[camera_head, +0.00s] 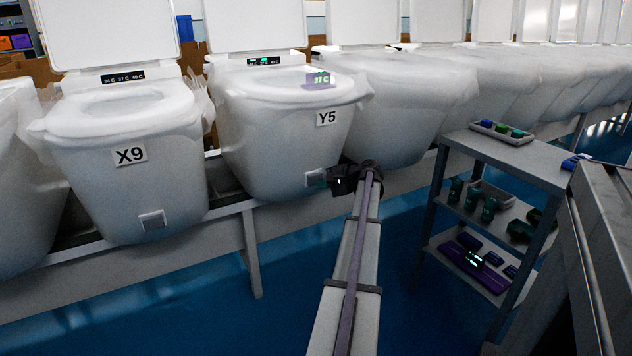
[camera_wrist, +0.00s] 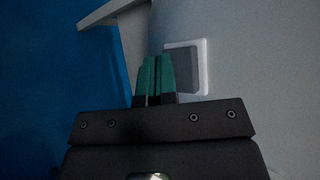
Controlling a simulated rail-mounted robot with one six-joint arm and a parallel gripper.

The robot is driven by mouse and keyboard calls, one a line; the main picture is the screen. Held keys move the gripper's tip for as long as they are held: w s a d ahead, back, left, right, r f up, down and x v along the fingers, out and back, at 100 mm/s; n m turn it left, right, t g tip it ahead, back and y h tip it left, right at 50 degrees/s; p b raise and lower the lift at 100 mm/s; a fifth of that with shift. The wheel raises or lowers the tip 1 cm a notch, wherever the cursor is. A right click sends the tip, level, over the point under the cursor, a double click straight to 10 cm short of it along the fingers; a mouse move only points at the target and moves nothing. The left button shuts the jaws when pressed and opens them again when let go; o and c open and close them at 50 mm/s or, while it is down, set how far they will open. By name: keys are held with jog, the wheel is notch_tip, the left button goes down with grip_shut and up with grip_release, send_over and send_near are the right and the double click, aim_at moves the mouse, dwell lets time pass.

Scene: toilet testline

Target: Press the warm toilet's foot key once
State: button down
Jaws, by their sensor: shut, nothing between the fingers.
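The toilet labelled Y5 (camera_head: 290,120) stands in the middle of the head view. A purple device showing "37 C" (camera_head: 319,80) is at its rim. Its square foot key (camera_head: 315,178) is low on the front, and my gripper (camera_head: 332,181) is just to its right. In the wrist view, the foot key (camera_wrist: 186,68) is a grey square in a white frame. My gripper's green fingers (camera_wrist: 155,68) are shut together and empty, in front of its left edge. I cannot tell whether they touch it.
Toilet X9 (camera_head: 125,150), with its own foot key (camera_head: 153,220), stands to the left. More wrapped toilets (camera_head: 400,90) line the rail to the right. A grey shelf cart (camera_head: 500,165) with trays and cups is right of my arm. Blue floor is clear at lower left.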

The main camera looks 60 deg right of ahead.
dwell(0.3)
jog(key=shift+w+d, duration=0.2)
jog(key=shift+w, duration=0.15)
jog(key=shift+w+d, duration=0.25)
jog(key=shift+w, duration=0.15)
dwell(0.5)
dwell(0.4)
jog(key=shift+s+a, duration=0.45)
jog(key=shift+s, duration=0.4)
jog(key=s+a, duration=0.1)
jog(key=s, duration=0.1)
jog(key=s+a, duration=0.1)
jog(key=s, duration=0.1)
jog(key=shift+a, duration=0.3)
dwell(0.3)
